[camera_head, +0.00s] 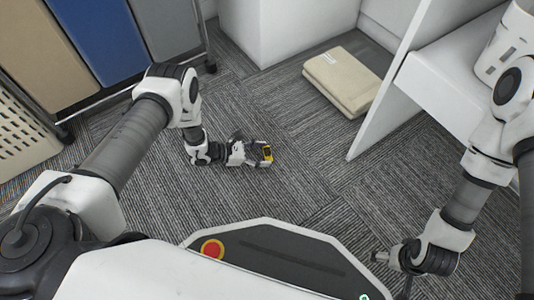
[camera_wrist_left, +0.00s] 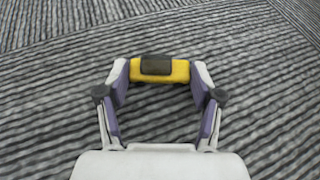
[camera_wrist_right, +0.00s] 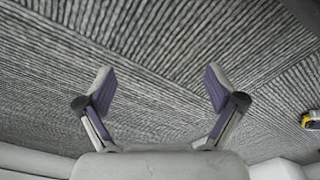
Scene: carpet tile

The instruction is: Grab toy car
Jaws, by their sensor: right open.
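The toy car (camera_wrist_left: 160,69) is yellow with a dark grey top. In the left wrist view it lies between the two fingertips of my left gripper (camera_wrist_left: 161,76), which touch its two ends. In the head view the car (camera_head: 267,153) is at the tip of my left gripper, low over the carpet; I cannot tell whether it touches the floor. It also shows at the right edge of the right wrist view (camera_wrist_right: 311,121). My right gripper (camera_wrist_right: 160,84) is open and empty, far to the right of the car.
A folded beige cloth (camera_head: 344,79) lies on the carpet at the back. A white panel (camera_head: 393,90) stands to the right. A blue, grey and beige divider (camera_head: 105,40) and a perforated bin (camera_head: 20,135) are at left. The carpet around the car is clear.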

